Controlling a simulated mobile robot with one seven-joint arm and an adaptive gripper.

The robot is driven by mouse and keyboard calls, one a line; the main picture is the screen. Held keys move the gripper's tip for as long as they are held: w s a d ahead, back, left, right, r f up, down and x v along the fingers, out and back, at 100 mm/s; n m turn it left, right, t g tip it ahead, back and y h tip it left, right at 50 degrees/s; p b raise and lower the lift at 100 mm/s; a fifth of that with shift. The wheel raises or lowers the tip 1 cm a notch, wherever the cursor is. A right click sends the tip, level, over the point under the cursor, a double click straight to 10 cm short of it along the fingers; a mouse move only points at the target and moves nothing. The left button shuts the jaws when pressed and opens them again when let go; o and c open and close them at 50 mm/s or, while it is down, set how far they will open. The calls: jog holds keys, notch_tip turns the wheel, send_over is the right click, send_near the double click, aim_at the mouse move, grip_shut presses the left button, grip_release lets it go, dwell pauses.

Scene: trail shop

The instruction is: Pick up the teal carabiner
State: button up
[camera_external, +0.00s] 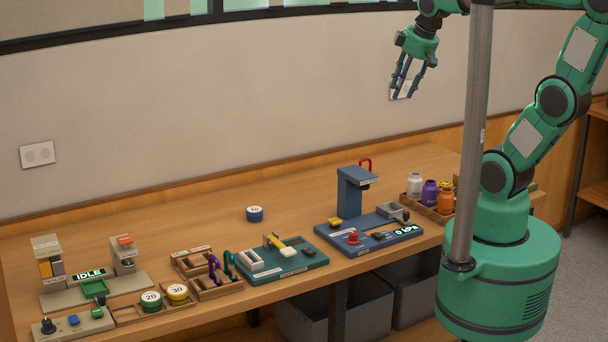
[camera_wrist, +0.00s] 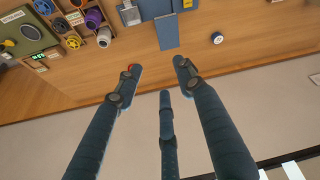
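The teal carabiner (camera_external: 229,262) stands in a small wooden rack (camera_external: 217,291) on the bench, right of a purple carabiner (camera_external: 213,267). My gripper (camera_external: 405,91) is high above the bench near the wall, well to the right of the teal carabiner and apart from everything. Its fingers are spread and empty; they also show in the wrist view (camera_wrist: 158,75). I cannot make out the teal carabiner in the wrist view.
A green tray (camera_external: 313,260) with a hammer lies right of the rack. Round weights (camera_external: 151,301) and a grey device (camera_external: 98,284) stand left. A crate of bottles (camera_external: 430,213) is at the right. A blue disc (camera_external: 255,213) sits behind. The back of the bench is mostly clear.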

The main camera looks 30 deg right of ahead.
jog(key=w+a+f+n+g, duration=0.1)
jog(key=w+a+n, duration=0.35)
jog(key=a, duration=0.35)
jog(key=w+a+f+n+g, duration=0.1)
jog(key=w+a+n, duration=0.2)
jog(key=a+n, duration=0.3)
jog(key=n+g+p, duration=0.2)
jog(key=n+g, duration=0.1)
jog(key=n, duration=1.7)
send_over(228, 253)
notch_tip(228, 253, down, 22)
jog(key=shift+a+r+m+h, duration=0.15)
jog(key=shift+m+h, duration=0.1)
jog(key=shift+h, duration=0.15)
jog(key=shift+f+b, duration=0.5)
jog(key=shift+f, duration=3.8)
jog(key=shift+f, duration=0.1)
jog(key=shift+f+b, duration=0.45)
jog(key=shift+f, duration=2.05)
